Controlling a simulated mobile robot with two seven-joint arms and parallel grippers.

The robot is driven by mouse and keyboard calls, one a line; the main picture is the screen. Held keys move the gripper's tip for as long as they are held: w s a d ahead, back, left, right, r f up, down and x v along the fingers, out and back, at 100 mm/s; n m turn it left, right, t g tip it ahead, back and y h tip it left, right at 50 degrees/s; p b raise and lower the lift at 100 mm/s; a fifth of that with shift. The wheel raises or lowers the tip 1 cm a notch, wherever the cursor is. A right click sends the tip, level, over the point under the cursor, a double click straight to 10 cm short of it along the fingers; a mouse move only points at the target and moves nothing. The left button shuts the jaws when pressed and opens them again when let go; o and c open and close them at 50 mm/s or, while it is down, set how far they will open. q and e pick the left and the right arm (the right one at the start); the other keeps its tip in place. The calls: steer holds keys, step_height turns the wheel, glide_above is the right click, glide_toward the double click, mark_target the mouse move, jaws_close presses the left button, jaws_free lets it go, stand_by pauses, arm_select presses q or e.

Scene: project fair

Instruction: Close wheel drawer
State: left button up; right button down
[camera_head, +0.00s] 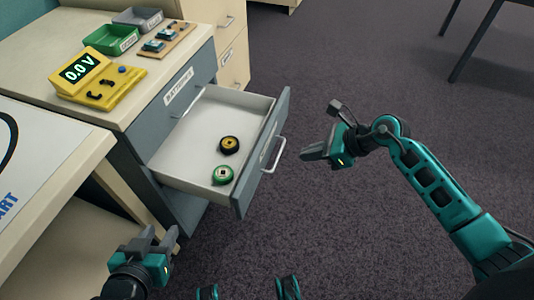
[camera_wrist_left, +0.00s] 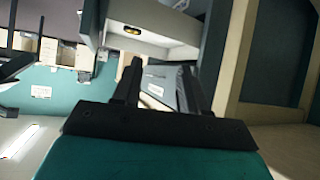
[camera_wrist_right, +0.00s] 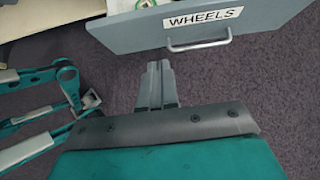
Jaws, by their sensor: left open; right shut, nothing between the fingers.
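The wheel drawer (camera_head: 240,112) is pulled out from the grey cabinet. A yellow-and-black wheel (camera_head: 229,144) and a green wheel (camera_head: 222,175) lie in it. Its front carries a bar handle (camera_head: 279,154); in the right wrist view the drawer front (camera_wrist_right: 130,34) reads "WHEELS", with the handle (camera_wrist_right: 200,44) below. My right gripper (camera_head: 306,153) is shut and empty, just outside the front, apart from the handle; its fingertips (camera_wrist_right: 158,66) show in the right wrist view. My left gripper (camera_head: 156,238) is open and empty, low in front of the cabinet; its fingers (camera_wrist_left: 160,78) are spread in the left wrist view.
On the cabinet top stand a yellow meter (camera_head: 100,80) reading 0.0 V, a green bin (camera_head: 111,40), a grey bin (camera_head: 138,19) and a board with small parts (camera_head: 166,40). A white-topped table (camera_head: 50,150) is at the left. Carpet (camera_head: 340,70) right of the drawer is clear.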

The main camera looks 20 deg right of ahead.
mark_target(258, 159)
steer(key=b+x, duration=0.1)
steer(key=x, duration=0.2)
steer(key=r+b+x, duration=0.1)
steer(key=x, duration=0.3)
steer(key=a+b+x, duration=0.1)
steer(key=x, duration=0.3)
steer(key=shift+w+r, duration=0.25)
steer(key=shift+w+a, duration=0.4)
steer(key=shift+a, duration=0.15)
arm_select(q)
steer(key=shift+d+f, duration=0.65)
steer(key=shift+f, duration=0.2)
steer(key=shift+w+a, duration=0.1)
steer(key=shift+a, duration=0.05)
arm_select(e)
steer(key=shift+a+r, duration=0.1)
